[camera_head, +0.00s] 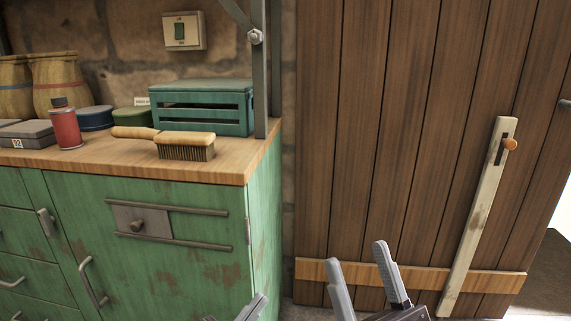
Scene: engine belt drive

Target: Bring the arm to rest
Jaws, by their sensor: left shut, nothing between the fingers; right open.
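My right gripper (358,254) is at the bottom centre, in front of the wooden door. Its two grey fingers point up and stand apart with nothing between them. My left gripper (253,306) shows only as a small grey part at the bottom edge, in front of the green cabinet's lower right side. It is shut and empty. Most of both arms is out of view.
A green cabinet (190,274) with a wooden top stands at left. On it are a brush (186,146), a green crate (203,108), a red bottle (65,126) and tins. The plank door (400,140) has a slanted pale bar (478,220).

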